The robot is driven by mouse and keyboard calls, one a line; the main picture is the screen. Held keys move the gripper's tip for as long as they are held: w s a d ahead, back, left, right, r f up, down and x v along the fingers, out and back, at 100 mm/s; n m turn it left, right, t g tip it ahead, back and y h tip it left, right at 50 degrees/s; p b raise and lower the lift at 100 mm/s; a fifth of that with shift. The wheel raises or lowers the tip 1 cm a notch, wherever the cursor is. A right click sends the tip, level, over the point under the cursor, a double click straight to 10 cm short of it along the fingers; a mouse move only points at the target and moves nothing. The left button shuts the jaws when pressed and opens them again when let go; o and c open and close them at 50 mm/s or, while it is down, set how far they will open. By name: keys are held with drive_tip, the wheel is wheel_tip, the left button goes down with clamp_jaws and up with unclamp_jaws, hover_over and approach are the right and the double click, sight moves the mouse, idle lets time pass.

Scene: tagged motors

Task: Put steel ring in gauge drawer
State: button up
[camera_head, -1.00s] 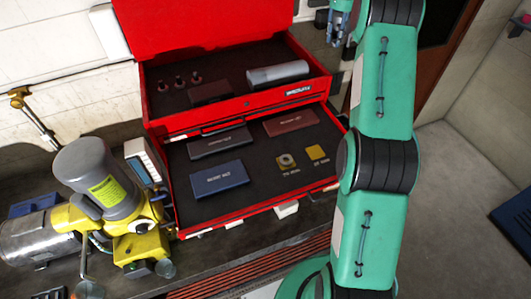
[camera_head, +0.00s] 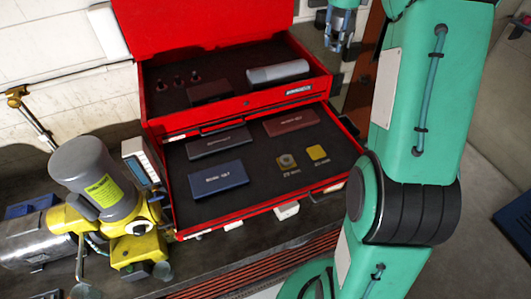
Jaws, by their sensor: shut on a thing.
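My gripper (camera_head: 339,42) is at the top of the view, pointing down, to the right of the red tool chest's open top. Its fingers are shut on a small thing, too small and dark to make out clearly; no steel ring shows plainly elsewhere. The open drawer (camera_head: 240,212) of the red chest has a dark lining. In it lie a dark case (camera_head: 218,142), a brown case (camera_head: 291,123), a blue case (camera_head: 218,179), a small square block with a round hole (camera_head: 287,161) and a yellow square block (camera_head: 318,153). The gripper is beyond the drawer's right back corner.
The chest's top tray holds several small dark plugs, a dark box (camera_head: 210,92) and a grey cylinder (camera_head: 278,72). A grey and yellow motor (camera_head: 100,185) stands left of the drawer. Bare lining shows between the cases. My arm passes close by the drawer's right side.

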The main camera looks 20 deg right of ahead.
drive_tip(key=s+a+f+b, duration=0.1)
drive_tip(key=s+a, duration=0.4)
drive_tip(key=s, duration=0.3)
drive_tip(key=s+a+f+n+b, duration=0.1)
drive_tip(key=s+a, duration=0.4)
drive_tip(key=s, duration=0.4)
drive_tip(key=s+a+f+b, duration=0.1)
drive_tip(key=s+a, duration=0.5)
drive_tip(key=s, duration=0.2)
drive_tip(key=s+a+f, duration=0.3)
drive_tip(key=s+f, duration=0.3)
drive_tip(key=s, duration=0.1)
drive_tip(key=s+a+f+n+b, duration=0.1)
drive_tip(key=s+a+f, duration=0.3)
drive_tip(key=s+f, duration=0.3)
drive_tip(key=shift+s+a, duration=0.15)
drive_tip(key=shift+s, duration=0.15)
hover_over(317, 154)
drive_tip(key=shift+f, duration=0.65)
